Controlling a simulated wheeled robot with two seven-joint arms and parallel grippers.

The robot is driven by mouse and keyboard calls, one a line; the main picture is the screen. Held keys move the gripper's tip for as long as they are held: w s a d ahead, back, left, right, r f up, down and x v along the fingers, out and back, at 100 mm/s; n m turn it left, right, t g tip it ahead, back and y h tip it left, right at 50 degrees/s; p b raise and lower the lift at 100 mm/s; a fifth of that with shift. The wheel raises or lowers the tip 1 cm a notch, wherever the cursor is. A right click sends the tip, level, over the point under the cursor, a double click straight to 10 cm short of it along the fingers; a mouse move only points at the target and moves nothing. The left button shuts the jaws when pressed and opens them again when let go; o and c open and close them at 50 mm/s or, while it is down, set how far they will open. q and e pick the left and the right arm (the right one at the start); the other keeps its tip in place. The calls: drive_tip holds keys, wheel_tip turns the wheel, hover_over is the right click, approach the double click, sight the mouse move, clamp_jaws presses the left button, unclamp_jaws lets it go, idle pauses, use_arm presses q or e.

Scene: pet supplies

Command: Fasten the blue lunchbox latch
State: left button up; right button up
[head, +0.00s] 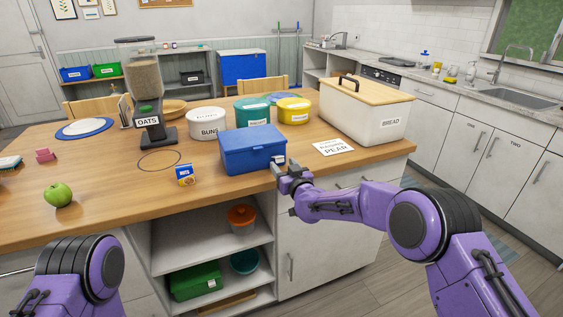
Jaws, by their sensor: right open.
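The blue lunchbox (245,152) stands near the front edge of the wooden counter, with its lid down on the box. My right gripper (279,167) is open at the lunchbox's front right corner, with its fingertips close to the front face. I cannot tell whether they touch it. The latch is too small and too close to the fingertips to make out, so its position is unclear. Only part of my left arm shows at the lower left; its gripper is out of view.
A "PEAR" card (333,148) lies right of the lunchbox, before the bread box (362,118). The buns tin (207,122), teal tin (252,110) and yellow tin (294,112) stand behind. A green apple (58,195) sits far left.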

drive_tip(key=shift+x, duration=1.15)
drive_tip(key=c, duration=1.1)
drive_tip(key=shift+o, duration=0.2)
drive_tip(key=shift+r+g+p, duration=0.6)
drive_tip(key=shift+p, duration=0.4)
drive_tip(key=g+p, duration=0.1)
drive_tip(key=r+g+h+p, duration=0.1)
drive_tip(key=p, duration=0.1)
drive_tip(key=shift+w+a+r+g, duration=0.1)
drive_tip(key=shift+w+r+g, duration=0.15)
drive_tip(key=shift+r+g, duration=0.05)
drive_tip(key=shift+w+r+g+p, duration=0.1)
drive_tip(key=shift+w+g+p, duration=0.05)
drive_tip(key=shift+g+p, duration=0.45)
drive_tip(key=shift+w+a+r+g+h, duration=0.1)
drive_tip(key=shift+w+r+g+h, duration=0.1)
drive_tip(key=shift+g+h, duration=0.4)
